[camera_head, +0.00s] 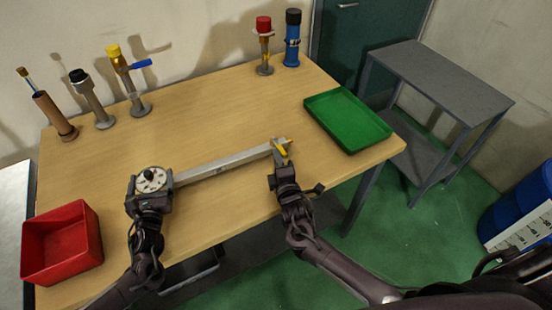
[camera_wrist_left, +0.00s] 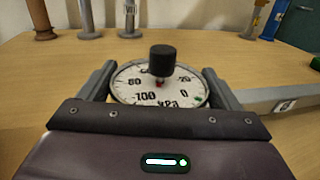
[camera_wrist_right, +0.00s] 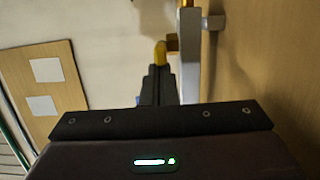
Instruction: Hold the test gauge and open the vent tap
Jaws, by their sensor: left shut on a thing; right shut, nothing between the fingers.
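The round white test gauge (camera_head: 151,176) has a black knob and sits at the left end of a long grey bar (camera_head: 222,164) on the table. Its dial also shows in the left wrist view (camera_wrist_left: 136,90), marked in kPa. My left gripper (camera_head: 151,188) is shut on the gauge, one finger on each side. The vent tap has a yellow lever (camera_head: 282,148) at the bar's right end. My right gripper (camera_head: 281,160) is shut and empty close to the lever. In the right wrist view the lever (camera_wrist_right: 160,53) stands just past my fingertips; contact is unclear.
A red bin (camera_head: 62,243) is at the left front and a green tray (camera_head: 347,118) at the right. Several upright fittings, among them a yellow-capped one (camera_head: 128,80) and a blue cylinder (camera_head: 292,40), stand along the back. Mid-table behind the bar is clear.

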